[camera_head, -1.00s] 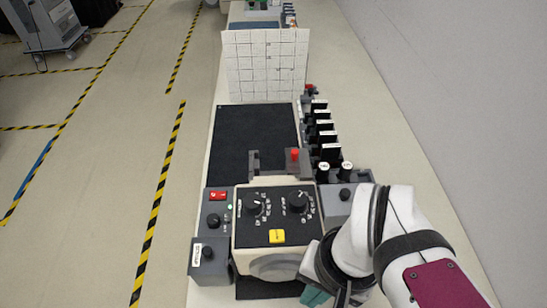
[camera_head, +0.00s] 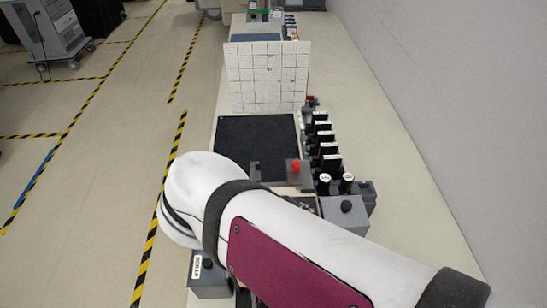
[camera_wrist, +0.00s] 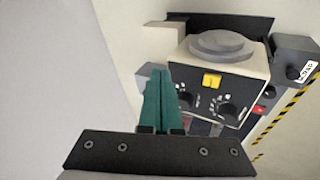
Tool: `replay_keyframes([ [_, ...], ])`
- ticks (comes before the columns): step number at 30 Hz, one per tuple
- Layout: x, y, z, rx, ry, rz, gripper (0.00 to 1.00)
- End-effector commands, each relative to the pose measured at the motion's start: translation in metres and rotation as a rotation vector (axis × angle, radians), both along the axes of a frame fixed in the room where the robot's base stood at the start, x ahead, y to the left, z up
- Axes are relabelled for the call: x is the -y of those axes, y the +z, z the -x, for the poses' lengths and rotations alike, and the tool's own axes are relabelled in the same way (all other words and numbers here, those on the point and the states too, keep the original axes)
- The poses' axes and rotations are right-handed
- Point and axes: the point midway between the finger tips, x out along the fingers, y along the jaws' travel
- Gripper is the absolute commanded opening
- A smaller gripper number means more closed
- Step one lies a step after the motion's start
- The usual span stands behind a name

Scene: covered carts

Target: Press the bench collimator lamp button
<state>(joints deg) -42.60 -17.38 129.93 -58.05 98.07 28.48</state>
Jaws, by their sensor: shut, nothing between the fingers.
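The collimator box (camera_wrist: 225,68), cream with a black panel, shows in the wrist view with a round grey part on its far side. Its panel carries two black dials and a yellow button (camera_wrist: 212,80), likely the lamp button. In the head view my arm hides the box and button. My gripper (camera_wrist: 160,70) has green fingers, shut and empty. In the wrist view the fingertips appear left of the yellow button and apart from it; their exact distance is unclear. The head view does not show the fingers.
A labelled grey box (camera_head: 207,275) is at the bench's front left. A red knob (camera_head: 295,166), a grey knob box (camera_head: 346,212) and several black upright pieces (camera_head: 328,145) stand to the right. A white grid board (camera_head: 267,75) stands behind the dark mat (camera_head: 245,138).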

Motion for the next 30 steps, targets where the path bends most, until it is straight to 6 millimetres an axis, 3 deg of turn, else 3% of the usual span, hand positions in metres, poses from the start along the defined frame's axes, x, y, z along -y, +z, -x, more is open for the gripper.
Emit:
replay_keyframes([
  [3,-0.028,0.024,-0.022,0.154,0.089,0.091,0.0],
  [6,-0.044,0.038,-0.032,0.244,0.125,0.121,0.0],
  [12,-0.053,0.046,-0.036,0.302,0.144,0.132,0.0],
  [22,-0.053,0.041,-0.036,0.299,0.144,0.135,0.0],
  [30,-0.053,0.003,-0.036,0.295,0.147,0.137,0.0],
])
